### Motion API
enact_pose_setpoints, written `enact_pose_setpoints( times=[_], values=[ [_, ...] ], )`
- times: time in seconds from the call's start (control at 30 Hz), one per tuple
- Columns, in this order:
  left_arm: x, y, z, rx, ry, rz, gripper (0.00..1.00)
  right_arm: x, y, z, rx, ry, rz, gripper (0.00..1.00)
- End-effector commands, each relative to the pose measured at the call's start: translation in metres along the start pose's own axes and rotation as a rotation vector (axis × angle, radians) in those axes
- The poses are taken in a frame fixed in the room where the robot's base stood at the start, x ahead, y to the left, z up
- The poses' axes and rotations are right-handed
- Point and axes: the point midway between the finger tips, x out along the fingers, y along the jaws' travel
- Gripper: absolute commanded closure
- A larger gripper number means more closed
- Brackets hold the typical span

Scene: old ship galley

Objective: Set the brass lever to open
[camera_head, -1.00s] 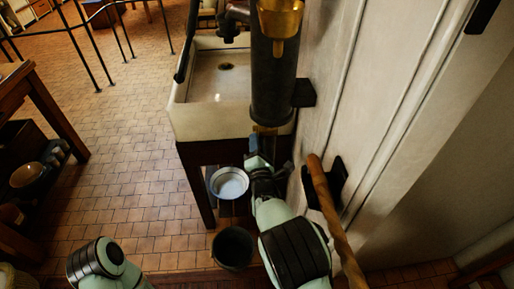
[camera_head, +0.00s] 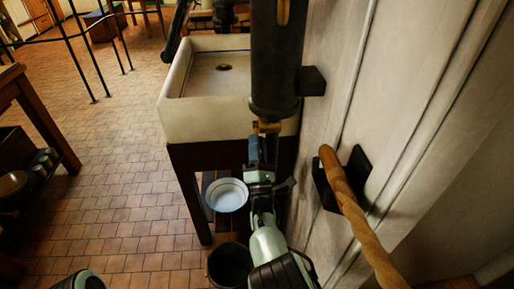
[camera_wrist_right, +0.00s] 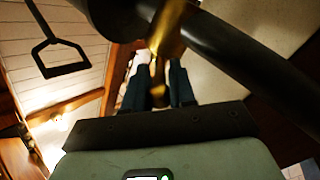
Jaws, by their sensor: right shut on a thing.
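The brass lever (camera_head: 266,127) sticks out under the lower end of a dark upright cylinder (camera_head: 276,70) in the head view. My right gripper (camera_head: 257,148) is just below it, reaching up from the bottom of the picture, and is shut on the lever. In the right wrist view the brass lever (camera_wrist_right: 168,32) runs between the dark fingers of my right gripper (camera_wrist_right: 155,85), close to a thick dark tube. The fingers hide part of the lever. My left gripper is out of view; only a bit of my left arm shows at the bottom left.
A pale stone sink (camera_head: 205,115) stands left of the cylinder. Below it are a white basin (camera_head: 227,195) and a dark bucket (camera_head: 230,265). A wooden pole (camera_head: 355,215) slants close to the right of my right arm, by the wall. Tiled floor at left is open.

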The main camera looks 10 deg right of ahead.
Motion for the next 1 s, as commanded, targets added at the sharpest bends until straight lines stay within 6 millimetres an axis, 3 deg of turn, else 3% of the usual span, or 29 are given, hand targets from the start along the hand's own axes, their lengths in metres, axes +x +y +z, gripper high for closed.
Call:
enact_pose_setpoints(
  times=[0.27,0.3,0.33,0.73,0.87,1.0],
  values=[
    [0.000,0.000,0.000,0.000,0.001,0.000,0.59,0.000,0.000,0.000,-0.001,0.001,-0.001,1.00],
    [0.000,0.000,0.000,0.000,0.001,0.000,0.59,0.000,-0.001,0.000,-0.001,0.001,-0.001,0.72],
    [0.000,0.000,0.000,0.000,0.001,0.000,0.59,0.000,0.000,0.000,-0.001,0.001,-0.001,0.62],
    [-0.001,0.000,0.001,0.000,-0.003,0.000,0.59,-0.006,0.000,0.000,-0.001,0.002,-0.001,0.61],
    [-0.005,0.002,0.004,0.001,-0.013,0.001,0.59,-0.024,0.000,-0.001,-0.001,0.004,-0.004,0.61],
    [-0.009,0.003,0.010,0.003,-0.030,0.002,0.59,-0.056,0.000,-0.001,-0.002,0.005,-0.004,0.61]
  ],
)
